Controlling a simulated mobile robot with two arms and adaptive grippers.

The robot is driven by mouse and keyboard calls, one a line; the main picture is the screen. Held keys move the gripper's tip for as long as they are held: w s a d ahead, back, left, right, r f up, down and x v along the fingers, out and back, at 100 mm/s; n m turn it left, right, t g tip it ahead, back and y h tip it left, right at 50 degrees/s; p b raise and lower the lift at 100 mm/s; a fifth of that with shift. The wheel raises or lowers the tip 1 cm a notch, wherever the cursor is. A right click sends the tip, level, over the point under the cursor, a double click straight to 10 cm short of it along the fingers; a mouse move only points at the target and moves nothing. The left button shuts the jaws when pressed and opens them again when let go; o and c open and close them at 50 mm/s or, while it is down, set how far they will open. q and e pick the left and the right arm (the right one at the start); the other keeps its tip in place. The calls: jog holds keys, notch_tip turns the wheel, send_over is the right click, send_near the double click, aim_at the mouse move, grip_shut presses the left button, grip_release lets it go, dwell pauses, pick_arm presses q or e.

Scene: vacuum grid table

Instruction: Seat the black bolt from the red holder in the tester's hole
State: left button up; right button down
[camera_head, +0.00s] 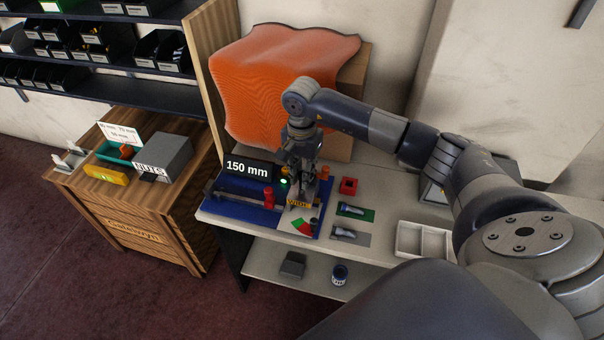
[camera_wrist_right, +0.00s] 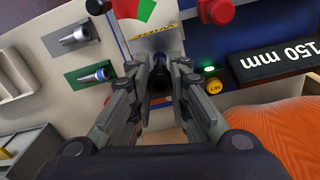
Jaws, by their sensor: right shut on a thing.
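The tester is a blue-based unit (camera_head: 238,207) with a black "150 mm" display (camera_head: 247,168) and a lit green lamp. My right gripper (camera_head: 300,190) is over its right part, pointing down. In the right wrist view, the gripper (camera_wrist_right: 159,72) is shut on the black bolt (camera_wrist_right: 160,80), which lies between the two fingers. The hole is hidden, and I cannot tell whether the bolt's tip touches it. The red holder (camera_head: 348,186) stands right of the tester with a dark, empty-looking opening. My left gripper is not in view.
Grey bolts lie on a green pad (camera_head: 360,213) and a grey pad (camera_head: 356,240) right of the tester. A white divided tray (camera_head: 424,240) is further right. A red knob (camera_wrist_right: 215,10) and orange cloth (camera_wrist_right: 268,130) are close to the gripper. A wooden cabinet (camera_head: 140,225) stands left.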

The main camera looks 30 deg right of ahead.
jog(key=shift+f+b, duration=1.95)
jog(key=shift+f, duration=0.25)
jog(key=shift+r, duration=0.2)
jog(key=shift+r+p, duration=1)
jog(key=shift+r, duration=0.75)
jog(key=shift+b, duration=0.65)
dwell(0.4)
jog(key=shift+f+b, duration=1.6)
jog(key=shift+f, duration=0.35)
jog(key=c, duration=1.4)
grip_release()
jog(key=shift+c, duration=0.2)
